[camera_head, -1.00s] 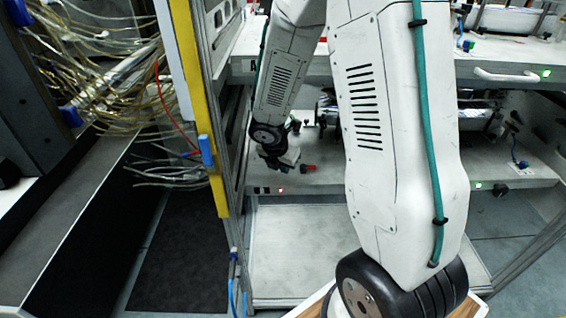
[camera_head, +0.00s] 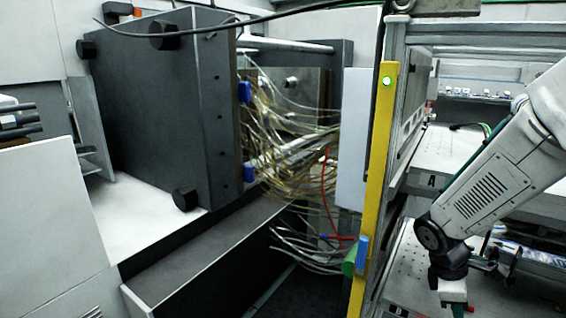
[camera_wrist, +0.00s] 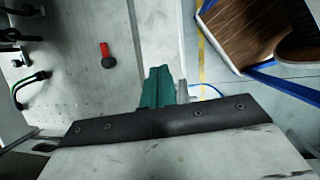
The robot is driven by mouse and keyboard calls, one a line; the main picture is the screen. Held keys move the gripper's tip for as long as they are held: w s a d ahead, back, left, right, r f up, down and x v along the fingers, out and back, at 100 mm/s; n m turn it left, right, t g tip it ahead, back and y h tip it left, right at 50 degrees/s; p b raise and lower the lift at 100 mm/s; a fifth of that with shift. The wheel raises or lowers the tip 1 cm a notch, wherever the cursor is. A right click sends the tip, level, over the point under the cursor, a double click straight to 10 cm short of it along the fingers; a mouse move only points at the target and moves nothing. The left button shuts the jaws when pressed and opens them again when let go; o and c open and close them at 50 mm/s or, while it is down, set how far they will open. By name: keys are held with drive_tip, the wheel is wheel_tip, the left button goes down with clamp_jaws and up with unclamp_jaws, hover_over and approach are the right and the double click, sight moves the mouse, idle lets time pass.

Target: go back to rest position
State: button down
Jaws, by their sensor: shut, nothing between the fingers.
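My gripper (camera_head: 458,311) hangs at the lower right in the head view, below the black wrist joint, in front of the shelf rack. Its tips are partly cut off by the bottom edge there. In the wrist view the green fingers of my gripper (camera_wrist: 160,88) are together, with nothing held between them. They point over the edge of a pale, hole-dotted plate.
A yellow post (camera_head: 374,180) stands just left of my arm. Left of it are a dark machine block (camera_head: 150,110) and a tangle of cables (camera_head: 290,150). A red-and-black knob (camera_wrist: 107,56) lies on the pale plate (camera_wrist: 85,85).

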drive_tip(key=s+a+r+m+t+y, duration=0.1)
drive_tip(key=s+a+r+m+y, duration=0.1)
drive_tip(key=s+a+r+m, duration=0.3)
drive_tip(key=s+a+r+m+t+y, duration=0.1)
drive_tip(key=s+a+r+m+y, duration=0.1)
drive_tip(key=s+a+r+m, duration=0.4)
drive_tip(key=shift+s+r+m, duration=0.5)
drive_tip(key=shift+s+r, duration=2.35)
drive_tip(key=shift+r, duration=0.5)
